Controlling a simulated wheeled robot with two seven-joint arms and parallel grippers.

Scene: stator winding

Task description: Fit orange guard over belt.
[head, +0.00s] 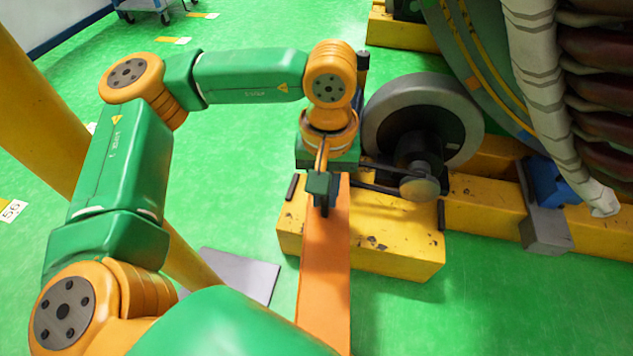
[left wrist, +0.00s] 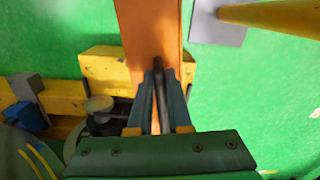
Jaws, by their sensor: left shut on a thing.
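The orange guard (head: 324,275) is a long panel reaching from the yellow base toward the bottom of the head view. It also shows in the left wrist view (left wrist: 150,28). My left gripper (head: 321,205) points down at its far part and is shut on the guard, apparently by a dark handle-like bar between the fingers (left wrist: 159,88). The dark belt (head: 378,187) shows partly, just right of the guard, near a small round pulley (head: 419,187). The rest of the belt is hidden by the guard and gripper. My right gripper is not in view.
The yellow base (head: 400,255) is under and beside the guard. A large grey wheel (head: 425,110) stands behind the pulley. The big round machine (head: 480,70) fills the upper right. A yellow post (head: 45,110) and a grey floor plate (head: 240,272) are at left.

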